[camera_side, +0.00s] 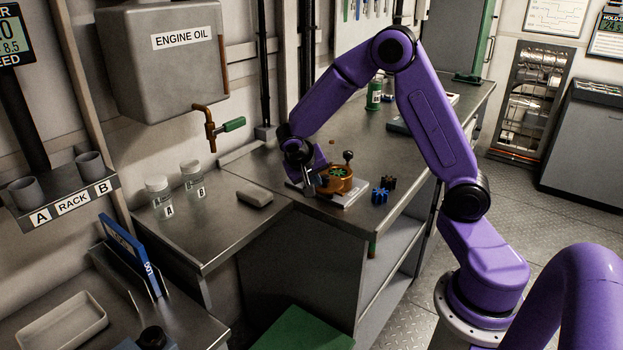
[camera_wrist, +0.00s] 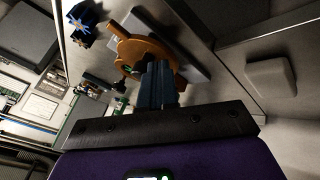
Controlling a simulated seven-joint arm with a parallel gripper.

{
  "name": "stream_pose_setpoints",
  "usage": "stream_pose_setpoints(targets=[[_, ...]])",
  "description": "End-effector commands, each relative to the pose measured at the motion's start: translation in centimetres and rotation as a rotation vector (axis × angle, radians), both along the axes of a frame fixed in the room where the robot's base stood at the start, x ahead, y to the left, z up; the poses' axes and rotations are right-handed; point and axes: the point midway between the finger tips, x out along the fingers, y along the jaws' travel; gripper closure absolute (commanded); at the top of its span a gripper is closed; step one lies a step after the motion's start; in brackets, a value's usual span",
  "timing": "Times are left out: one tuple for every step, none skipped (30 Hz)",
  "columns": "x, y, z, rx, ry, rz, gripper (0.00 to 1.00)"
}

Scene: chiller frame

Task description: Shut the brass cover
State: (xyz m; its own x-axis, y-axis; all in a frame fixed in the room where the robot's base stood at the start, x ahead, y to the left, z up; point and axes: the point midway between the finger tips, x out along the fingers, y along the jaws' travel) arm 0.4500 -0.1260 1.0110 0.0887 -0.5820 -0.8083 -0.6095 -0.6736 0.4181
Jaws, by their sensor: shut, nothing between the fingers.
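The brass housing (camera_side: 341,184) sits on a pale plate on the steel bench, with a green gear (camera_side: 338,171) visible at its top. A black ball knob (camera_side: 348,156) on a short stem rises behind it. I cannot clearly separate the brass cover from the housing. In the wrist view, the brass part (camera_wrist: 183,66) lies just beyond my fingers, with some green showing in its opening. My gripper (camera_side: 312,188) is shut and empty at the left side of the housing; in the wrist view its fingers (camera_wrist: 158,82) overlap the brass, and contact is unclear.
A blue gear (camera_side: 379,195) and a dark gear (camera_side: 389,182) lie right of the housing. A grey block (camera_side: 255,198) and two labelled jars (camera_side: 159,196) stand to the left. A tap (camera_side: 211,128) hangs from the oil tank (camera_side: 165,60). The bench's front edge is near.

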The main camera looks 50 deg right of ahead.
Motion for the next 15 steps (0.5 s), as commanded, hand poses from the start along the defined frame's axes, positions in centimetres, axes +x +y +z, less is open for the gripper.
stream_pose_setpoints(targets=[[-0.4, -0.2, 0.0, -0.001, 0.001, 0.027, 1.00], [-0.5, -0.3, 0.1, -0.001, 0.001, 0.045, 1.00], [-0.8, -0.4, 0.0, -0.001, 0.001, 0.075, 1.00], [-1.0, -0.6, 0.0, 0.000, 0.001, 0.098, 1.00], [-1.2, -0.7, 0.1, -0.001, 0.002, 0.124, 1.00], [-1.6, -0.9, 0.0, 0.000, 0.002, 0.161, 1.00], [-1.8, -1.1, 0.1, 0.000, 0.001, 0.190, 1.00], [-2.0, -1.3, 0.0, 0.000, 0.002, 0.218, 1.00], [-2.3, -1.6, 0.1, 0.000, 0.002, 0.256, 1.00], [-2.5, -1.7, 0.0, 0.000, 0.002, 0.279, 1.00], [-2.6, -1.9, 0.0, 0.000, 0.001, 0.272, 1.00], [-2.9, -2.2, 0.0, 0.000, 0.001, 0.270, 1.00], [-3.1, -2.4, 0.0, 0.001, 0.000, 0.269, 1.00], [-3.3, -2.6, 0.0, 0.000, 0.001, 0.269, 1.00], [-3.5, -2.9, 0.0, 0.001, 0.001, 0.268, 1.00]])
